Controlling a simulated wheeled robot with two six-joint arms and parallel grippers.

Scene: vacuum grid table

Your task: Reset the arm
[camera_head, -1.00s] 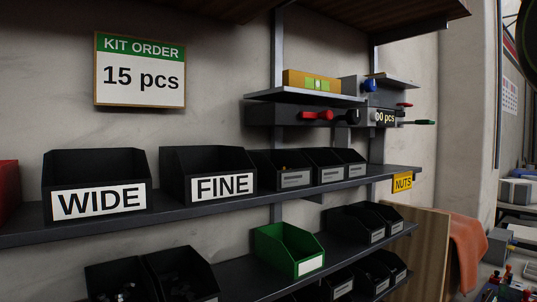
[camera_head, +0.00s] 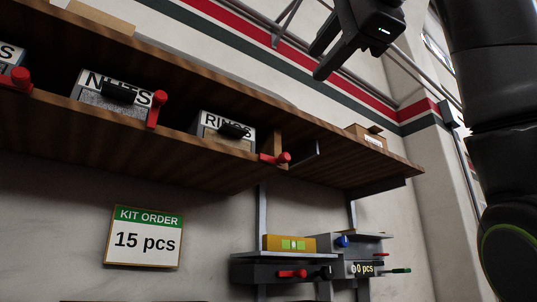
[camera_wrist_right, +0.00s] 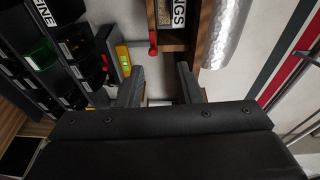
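My right gripper (camera_head: 318,62) is raised at the top of the head view, in front of the upper wall and close to the wooden shelf's right part. Its two fingers stand apart with nothing between them. In the right wrist view the fingers (camera_wrist_right: 157,82) also show a clear gap. My right arm comes in along the right edge of the head view. My left gripper is in neither view.
A wooden shelf (camera_head: 225,165) holds the NUTS box (camera_head: 98,102) and the RINGS box (camera_head: 215,136), with red levers beside them. Below are the KIT ORDER sign (camera_head: 145,238) and a yellow level (camera_head: 275,243). In the wrist view a silvery cylinder (camera_wrist_right: 222,35) is near the right finger.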

